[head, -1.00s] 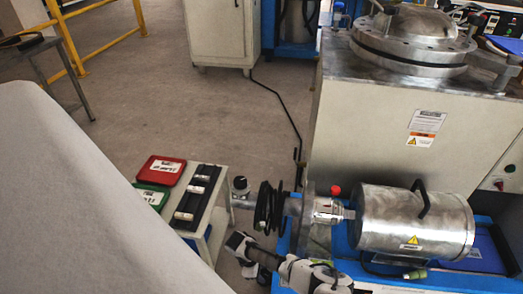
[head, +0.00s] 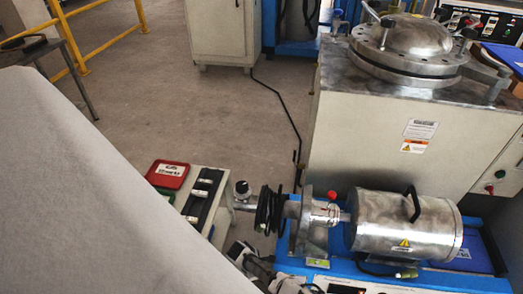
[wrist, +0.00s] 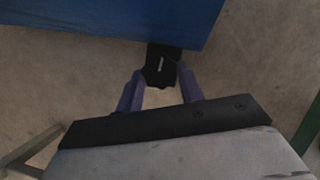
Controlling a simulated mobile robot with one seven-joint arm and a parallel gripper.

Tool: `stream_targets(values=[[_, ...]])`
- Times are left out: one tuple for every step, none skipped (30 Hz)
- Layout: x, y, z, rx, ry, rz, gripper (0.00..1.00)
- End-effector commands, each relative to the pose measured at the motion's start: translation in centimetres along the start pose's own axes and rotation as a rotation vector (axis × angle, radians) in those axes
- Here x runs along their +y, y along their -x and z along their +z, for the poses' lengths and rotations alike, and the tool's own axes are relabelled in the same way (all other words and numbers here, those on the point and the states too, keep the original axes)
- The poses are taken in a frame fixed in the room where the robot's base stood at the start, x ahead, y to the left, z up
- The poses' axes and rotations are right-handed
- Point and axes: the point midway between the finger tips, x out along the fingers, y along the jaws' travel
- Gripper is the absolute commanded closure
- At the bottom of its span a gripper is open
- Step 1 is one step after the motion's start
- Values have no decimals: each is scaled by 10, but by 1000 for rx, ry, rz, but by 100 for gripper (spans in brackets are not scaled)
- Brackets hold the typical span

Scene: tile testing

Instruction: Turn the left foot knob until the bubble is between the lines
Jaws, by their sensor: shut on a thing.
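In the wrist view, my gripper (wrist: 160,88) has its two purple fingers closed around a small black knob (wrist: 162,66) with a white mark. The knob sits at the lower edge of a blue panel (wrist: 110,15), with bare floor around it. In the head view, part of my arm shows at the bottom, left of a blue machine base (head: 340,262); the fingers and the knob cannot be made out there. No bubble or level lines can be read in either view. A black bar with white pieces (head: 203,195) lies on a small white table (head: 226,208).
A red case (head: 167,174) and a mostly hidden green case lie beside the bar. A metal cylinder (head: 405,225) and coiled black cable (head: 268,212) are close to my arm. A large pale surface blocks the lower left. Floor behind the small table is clear.

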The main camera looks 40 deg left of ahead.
Motion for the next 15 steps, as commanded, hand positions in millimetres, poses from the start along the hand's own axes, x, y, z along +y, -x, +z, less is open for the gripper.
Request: stream_targets(values=[[1, 0, 2, -4, -2, 2, 85], [1, 0, 2, -4, -2, 2, 85], [1, 0, 2, -4, -3, 2, 85], [1, 0, 2, -4, -3, 1, 85], [1, 0, 2, -4, -3, 1, 61], [1, 0, 2, -4, -3, 1, 56], [1, 0, 2, -4, -3, 1, 52], [1, 0, 2, -4, -4, 0, 48], [1, 0, 2, -3, -4, 0, 43], [1, 0, 2, -3, -4, 0, 41], [1, 0, 2, -3, -4, 0, 41], [0, 0, 1, -3, -3, 0, 41], [0, 0, 1, -3, -3, -1, 41], [0, 0, 1, -3, -3, -1, 41], [0, 0, 1, -2, -3, -1, 41]])
